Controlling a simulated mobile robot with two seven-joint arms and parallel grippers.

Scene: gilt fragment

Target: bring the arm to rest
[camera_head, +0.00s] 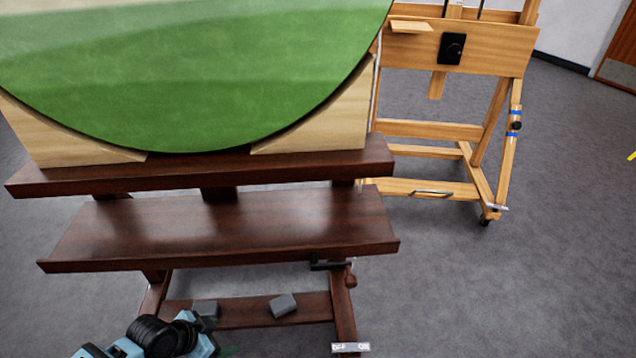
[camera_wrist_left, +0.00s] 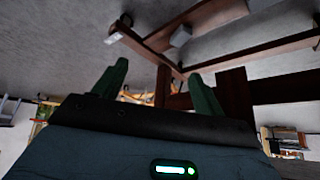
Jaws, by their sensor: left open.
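My left arm shows at the bottom left of the head view as pale blue and black links. A bit of green beside it, at the bottom edge, looks like a finger of my left gripper (camera_head: 228,351). In the left wrist view both green fingers of my left gripper (camera_wrist_left: 158,72) stand wide apart with nothing between them. The gripper is low, near the foot of the dark wooden easel (camera_head: 220,225). I cannot tell its exact distance from the easel. My right gripper is in neither view.
A round green painting (camera_head: 190,90) stands on the dark easel between pale wooden corner pieces (camera_head: 330,125). Two grey blocks (camera_head: 283,305) (camera_head: 205,309) lie on its low crossbar. A light wooden easel (camera_head: 430,130) stands behind right. Grey floor (camera_head: 520,290) is clear at right.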

